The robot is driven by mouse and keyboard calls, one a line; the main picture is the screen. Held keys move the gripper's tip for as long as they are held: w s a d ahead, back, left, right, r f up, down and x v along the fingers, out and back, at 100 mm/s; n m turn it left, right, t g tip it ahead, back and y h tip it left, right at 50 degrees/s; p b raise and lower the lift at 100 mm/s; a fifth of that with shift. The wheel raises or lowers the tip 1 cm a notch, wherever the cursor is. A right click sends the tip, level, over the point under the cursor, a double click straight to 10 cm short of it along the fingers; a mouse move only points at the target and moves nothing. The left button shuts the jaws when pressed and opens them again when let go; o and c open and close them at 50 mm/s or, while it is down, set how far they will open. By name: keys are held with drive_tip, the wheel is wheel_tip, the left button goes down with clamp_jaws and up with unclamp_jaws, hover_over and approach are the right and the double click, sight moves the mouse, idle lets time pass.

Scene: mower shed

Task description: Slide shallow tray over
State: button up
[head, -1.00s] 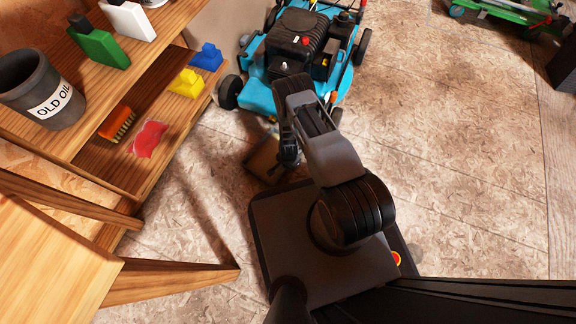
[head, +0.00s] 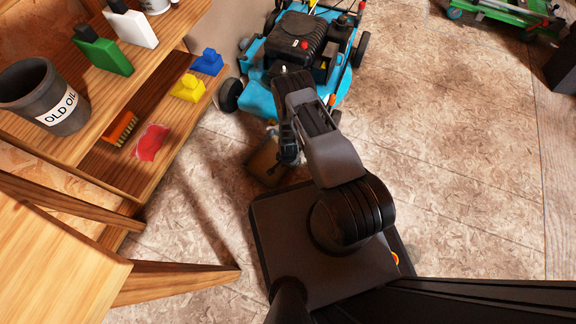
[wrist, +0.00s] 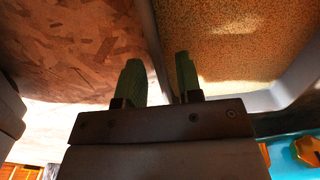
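The shallow tray (head: 264,163) lies on the floor between my base and the blue mower, with my arm covering its right part in the head view. In the wrist view the tray (wrist: 240,45) fills the upper right, with a speckled golden inside and a grey rim. My gripper (wrist: 161,78) is open, with its two green fingers apart. The tray's grey wall runs down toward the gap between them, with one finger on the floor side and the other on the tray's inner side. I cannot tell whether either finger touches the wall.
The blue mower (head: 300,48) stands just beyond the tray. A wooden shelf unit on the left holds an old oil bucket (head: 42,92), bottles, a brush (head: 121,128) and a red cloth (head: 151,142). Open floor (head: 440,150) lies to the right, with a green machine (head: 500,14) farther back.

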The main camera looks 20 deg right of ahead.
wheel_tip(320, 180, up, 11)
drive_tip(key=p, duration=0.5)
drive_tip(key=shift+r, duration=0.15)
